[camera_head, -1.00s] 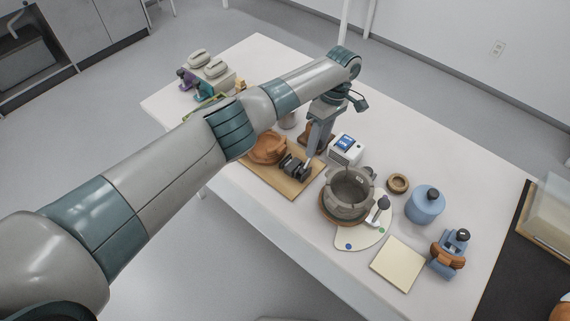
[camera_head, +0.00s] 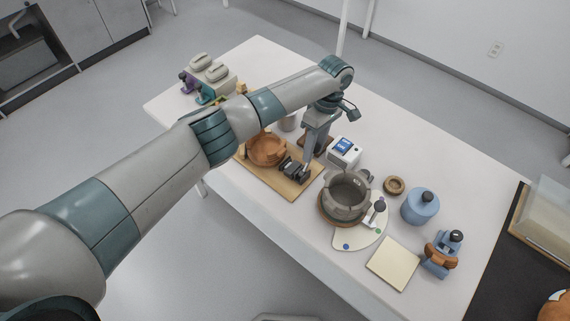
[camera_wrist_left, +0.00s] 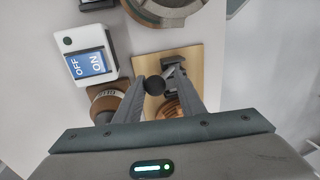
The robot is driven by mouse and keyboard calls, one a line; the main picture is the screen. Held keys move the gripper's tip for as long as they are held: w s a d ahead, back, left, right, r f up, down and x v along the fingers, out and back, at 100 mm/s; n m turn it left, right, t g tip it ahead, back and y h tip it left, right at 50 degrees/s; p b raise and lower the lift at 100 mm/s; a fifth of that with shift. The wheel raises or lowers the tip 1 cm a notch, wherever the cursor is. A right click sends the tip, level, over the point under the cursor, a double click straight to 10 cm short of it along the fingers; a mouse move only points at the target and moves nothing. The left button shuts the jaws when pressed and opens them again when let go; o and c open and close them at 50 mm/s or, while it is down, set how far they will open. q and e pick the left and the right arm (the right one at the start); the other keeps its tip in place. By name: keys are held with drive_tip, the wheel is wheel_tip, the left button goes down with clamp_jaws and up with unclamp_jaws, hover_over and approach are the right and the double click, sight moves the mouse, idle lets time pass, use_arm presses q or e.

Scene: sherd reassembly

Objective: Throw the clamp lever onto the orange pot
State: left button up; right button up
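The orange pot (camera_head: 268,152) sits on a wooden board on the table, partly behind my left arm in the head view. A dark clamp (camera_head: 293,171) stands on the board just right of it. In the left wrist view, the clamp lever's round black knob (camera_wrist_left: 153,84) shows between my left fingertips, with dark clamp parts (camera_wrist_left: 174,74) beside it. The orange pot (camera_wrist_left: 170,107) is mostly hidden behind the fingers there. My left gripper (camera_head: 307,165) points down at the clamp; its fingers look apart on either side of the knob, contact unclear. My right gripper is out of view.
A white box with an ON/OFF screen (camera_head: 345,151) stands close right of the gripper. A grey pot (camera_head: 347,196) stands in front of it, beside a white-based lever (camera_head: 376,214). A blue jar (camera_head: 420,206) and blue clamp (camera_head: 440,255) are further right. The table's back right is clear.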

use_arm(q)
drive_tip(key=shift+s+a+r+t+p, duration=0.35)
drive_tip(key=shift+s+a+p, duration=0.15)
drive_tip(key=shift+p, duration=0.55)
drive_tip(key=shift+s+a+r+t+h+p, duration=0.25)
drive_tip(key=shift+s+a+h+p, duration=0.15)
drive_tip(key=shift+s+p, duration=0.35)
drive_tip(key=shift+s+a, duration=0.4)
drive_tip(key=shift+s+a+f+t+h+p, duration=0.45)
drive_tip(key=shift+s+a+t+p, duration=0.2)
drive_tip(key=shift+s+p, duration=0.3)
drive_tip(key=shift+s+a+f+t+h+p, duration=0.4)
drive_tip(key=shift+s+a+t+p, duration=0.2)
drive_tip(key=shift+s+p, duration=0.3)
drive_tip(key=shift+s+a+f+t+h+p, duration=0.5)
drive_tip(key=shift+s+a+p, duration=0.2)
drive_tip(key=shift+s+p, duration=0.25)
drive_tip(key=shift+p+v, duration=2.55)
drive_tip(key=shift+v, duration=0.2)
